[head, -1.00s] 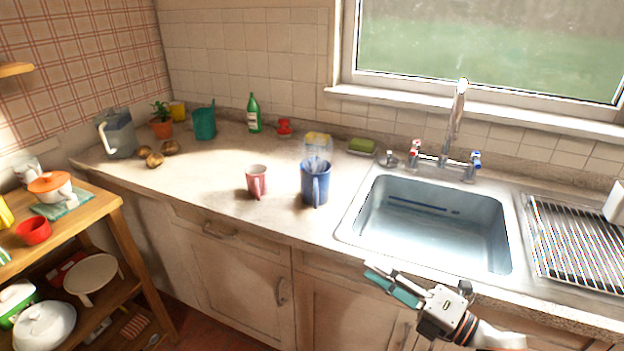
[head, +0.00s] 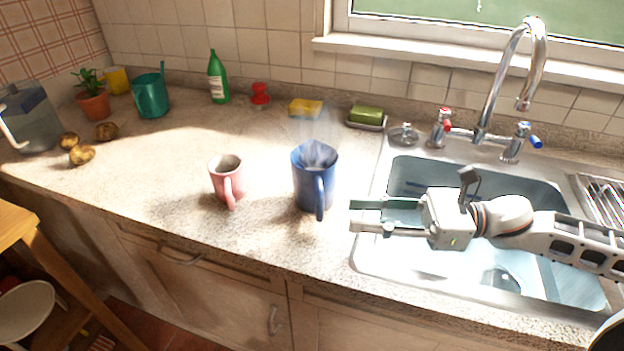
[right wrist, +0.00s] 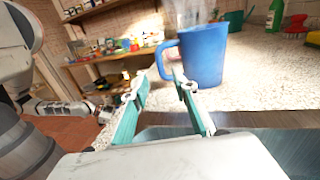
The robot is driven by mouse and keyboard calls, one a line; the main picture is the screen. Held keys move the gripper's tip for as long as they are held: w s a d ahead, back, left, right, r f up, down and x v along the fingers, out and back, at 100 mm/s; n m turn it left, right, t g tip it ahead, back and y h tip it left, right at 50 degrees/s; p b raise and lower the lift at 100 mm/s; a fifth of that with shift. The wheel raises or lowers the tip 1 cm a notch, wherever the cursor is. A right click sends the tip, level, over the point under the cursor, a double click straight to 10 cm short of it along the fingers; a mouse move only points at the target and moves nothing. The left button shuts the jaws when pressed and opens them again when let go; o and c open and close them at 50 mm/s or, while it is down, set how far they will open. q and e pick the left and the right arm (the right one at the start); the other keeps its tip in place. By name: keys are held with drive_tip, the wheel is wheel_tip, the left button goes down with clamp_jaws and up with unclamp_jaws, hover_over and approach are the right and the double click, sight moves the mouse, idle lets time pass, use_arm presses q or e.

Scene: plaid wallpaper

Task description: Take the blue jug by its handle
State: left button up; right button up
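The blue jug (head: 309,184) stands upright on the counter, left of the sink, with steam above it. Its handle (head: 320,192) faces the front of the counter. My right gripper (head: 352,217) is just right of the jug, its fingers pointing left toward the handle and apart from it. In the right wrist view the jug (right wrist: 206,56) is ahead, and its handle (right wrist: 167,58) shows beyond the gap between the open, empty fingers (right wrist: 160,88). My left gripper is not in view.
A pink mug (head: 227,180) stands left of the jug. The sink (head: 375,240) lies under my right arm, with a tall tap (head: 490,95) behind. A sponge (head: 305,108) and soap dish (head: 366,119) are at the back. Counter in front of the jug is clear.

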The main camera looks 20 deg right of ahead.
drive_tip(key=shift+w+a, duration=0.2)
drive_tip(key=shift+a, duration=0.45)
drive_tip(key=shift+r+p+x, duration=0.15)
drive_tip(key=shift+p+x, duration=0.15)
drive_tip(key=shift+x, duration=0.8)
drive_tip(key=shift+r+p+x, duration=0.15)
drive_tip(key=shift+p+x, duration=0.1)
drive_tip(key=shift+x, duration=0.85)
drive_tip(key=shift+w+a+f, duration=0.15)
drive_tip(key=shift+w+a, duration=0.1)
drive_tip(key=shift+a, duration=0.1)
clamp_jaws()
